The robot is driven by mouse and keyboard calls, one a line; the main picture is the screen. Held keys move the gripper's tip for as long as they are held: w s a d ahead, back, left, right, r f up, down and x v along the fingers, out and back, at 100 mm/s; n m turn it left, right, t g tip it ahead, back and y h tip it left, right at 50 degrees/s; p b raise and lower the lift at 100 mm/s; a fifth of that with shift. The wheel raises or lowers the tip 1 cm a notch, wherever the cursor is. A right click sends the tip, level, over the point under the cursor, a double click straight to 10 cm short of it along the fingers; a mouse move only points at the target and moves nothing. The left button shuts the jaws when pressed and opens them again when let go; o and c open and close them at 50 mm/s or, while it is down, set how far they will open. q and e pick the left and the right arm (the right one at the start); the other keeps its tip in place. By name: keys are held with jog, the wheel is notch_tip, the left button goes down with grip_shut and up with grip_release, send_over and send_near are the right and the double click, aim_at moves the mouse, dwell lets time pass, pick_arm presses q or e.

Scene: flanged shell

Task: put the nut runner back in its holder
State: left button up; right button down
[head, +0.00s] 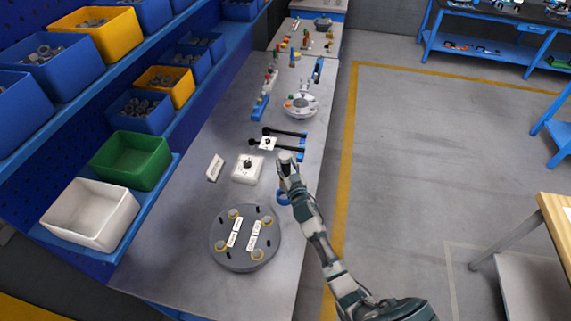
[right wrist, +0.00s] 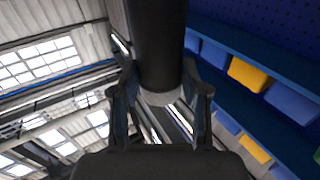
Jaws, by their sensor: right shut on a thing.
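The nut runner, a dark cylinder with a pale band, is held in my right gripper (head: 287,166). In the head view its short upper end (head: 286,156) shows above the bench's right side. In the right wrist view the dark body (right wrist: 160,45) stands between the two fingers of the gripper (right wrist: 160,100), which are closed around it. A blue ring (head: 282,198), which looks like the holder, sits at the bench's right edge beside my forearm and is partly hidden by it. I see nothing in the ring. My left gripper is not in view.
A grey flanged disc (head: 230,258) with labels and several ringed studs lies on the near bench (head: 185,245). A white box (head: 247,170), a small sign (head: 215,167) and two black-armed tools (head: 288,133) lie beyond. Blue shelves with bins (head: 90,213) line the left.

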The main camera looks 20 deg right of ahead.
jog(key=shift+f+b, duration=0.6)
jog(key=shift+f, duration=0.3)
jog(key=shift+a+f+b, duration=0.25)
jog(key=shift+f+b, duration=0.2)
jog(key=shift+f, duration=0.1)
jog(key=shift+d, duration=0.15)
jog(key=shift+p, duration=0.3)
dwell(0.4)
